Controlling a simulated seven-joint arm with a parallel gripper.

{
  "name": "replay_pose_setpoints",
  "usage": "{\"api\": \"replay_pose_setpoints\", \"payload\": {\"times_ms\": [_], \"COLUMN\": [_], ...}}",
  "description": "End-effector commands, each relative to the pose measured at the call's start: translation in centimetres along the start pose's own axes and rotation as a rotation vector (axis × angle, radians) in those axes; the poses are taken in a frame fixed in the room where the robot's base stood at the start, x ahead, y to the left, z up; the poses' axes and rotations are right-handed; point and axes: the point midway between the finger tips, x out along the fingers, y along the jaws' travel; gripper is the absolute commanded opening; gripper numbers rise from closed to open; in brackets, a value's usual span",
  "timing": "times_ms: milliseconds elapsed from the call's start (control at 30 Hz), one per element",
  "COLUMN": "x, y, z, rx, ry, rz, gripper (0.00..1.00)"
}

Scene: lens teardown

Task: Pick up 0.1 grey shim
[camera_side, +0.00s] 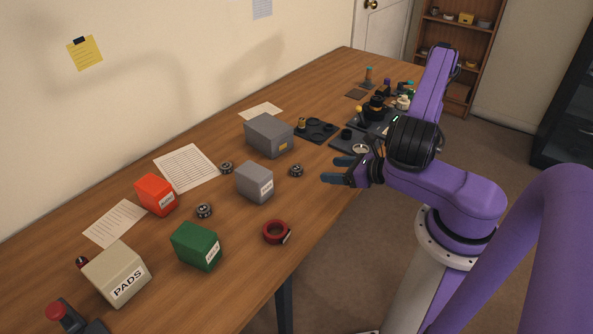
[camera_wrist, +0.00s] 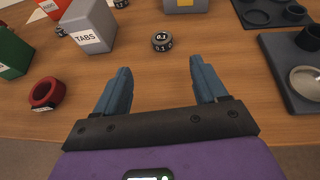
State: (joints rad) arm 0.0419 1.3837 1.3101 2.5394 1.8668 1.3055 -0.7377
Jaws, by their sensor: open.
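The 0.1 grey shim (camera_wrist: 161,42) is a small dark grey disc with 0.1 marked on it, lying on the wooden table ahead of my fingers in the wrist view. In the side view a small dark disc (camera_side: 296,170) lies just right of the light grey box and appears to be the same shim. My gripper (camera_wrist: 160,85) is open and empty, with blue fingers spread apart. In the side view my gripper (camera_side: 338,172) is to the right of the shim, apart from it. Its height above the table is hard to judge.
A grey TABS box (camera_wrist: 90,28) stands left of the shim, with a red ring (camera_wrist: 45,93) nearer. A dark tray (camera_wrist: 300,75) with a lens lies to the right. Other similar discs (camera_side: 204,210) lie among the boxes. The wood around the shim is clear.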

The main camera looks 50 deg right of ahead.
Motion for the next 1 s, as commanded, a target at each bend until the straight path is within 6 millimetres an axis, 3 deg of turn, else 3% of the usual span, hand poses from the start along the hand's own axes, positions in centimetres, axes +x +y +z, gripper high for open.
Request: {"api": "replay_pose_setpoints", "payload": {"times_ms": [333,667,1000], "x": [5.9,8.3,12.4], "y": [0.1,-0.1,-0.3], "z": [0.0,0.1,0.3], "rx": [-0.006,-0.003,-0.003], "ry": [-0.001,0.0,0.0], "rz": [0.005,0.001,0.001], "gripper": [0.72,0.72,0.72]}}
